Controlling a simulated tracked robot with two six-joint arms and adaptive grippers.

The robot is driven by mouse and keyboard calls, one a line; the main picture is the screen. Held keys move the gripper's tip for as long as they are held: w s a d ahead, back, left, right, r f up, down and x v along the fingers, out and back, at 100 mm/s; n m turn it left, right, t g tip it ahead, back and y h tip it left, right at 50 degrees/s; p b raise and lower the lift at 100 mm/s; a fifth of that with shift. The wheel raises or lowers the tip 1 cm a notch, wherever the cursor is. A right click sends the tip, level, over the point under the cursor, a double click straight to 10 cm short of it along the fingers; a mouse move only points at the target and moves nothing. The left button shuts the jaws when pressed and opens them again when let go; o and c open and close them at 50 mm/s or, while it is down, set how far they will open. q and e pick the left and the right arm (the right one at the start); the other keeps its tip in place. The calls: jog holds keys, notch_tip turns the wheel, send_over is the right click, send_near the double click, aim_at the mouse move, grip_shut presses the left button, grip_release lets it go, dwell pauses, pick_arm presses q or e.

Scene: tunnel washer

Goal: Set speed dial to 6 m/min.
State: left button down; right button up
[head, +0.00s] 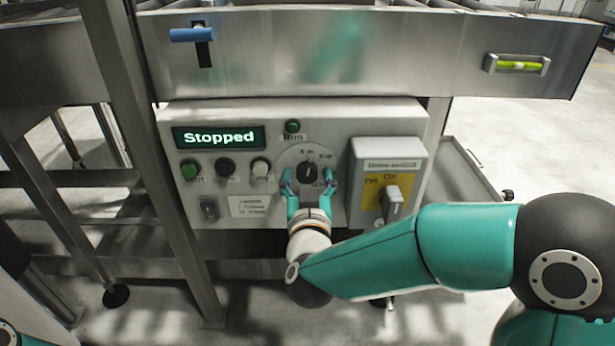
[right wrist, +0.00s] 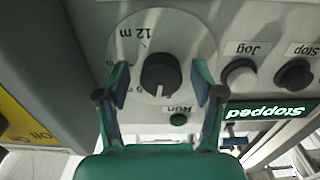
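The speed dial (head: 306,173) is a black round knob on a pale grey scale plate in the middle of the control panel. It shows large in the upside-down right wrist view (right wrist: 161,72). A light mark on the knob points down there, toward the Run lamp side; the exact setting is not readable. My right gripper (head: 308,176) reaches up to the panel. Its fingers stand open on either side of the knob, with a gap on each side in the right wrist view (right wrist: 161,76). Fingers partly cover the scale's numbers. My left gripper is not in view.
The display (head: 219,137) reads "Stopped". A green Run lamp (head: 292,127) sits above the dial. Several buttons, including Jog (head: 261,167), lie left of it. A grey switch box (head: 388,180) with an On/Off handle juts out close on the right.

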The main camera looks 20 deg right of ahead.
jog(key=c, duration=1)
jog(key=shift+r+n+p, duration=0.2)
jog(key=shift+n+p, duration=0.2)
jog(key=shift+p, duration=0.15)
jog(key=shift+f+n+p, duration=0.1)
jog(key=shift+n+p, duration=0.4)
jog(key=shift+n, duration=0.1)
jog(key=shift+f, duration=0.1)
jog(key=o, duration=1.1)
jog(key=shift+s+a, duration=0.1)
jog(key=v, duration=0.7)
jog(key=shift+s, duration=0.2)
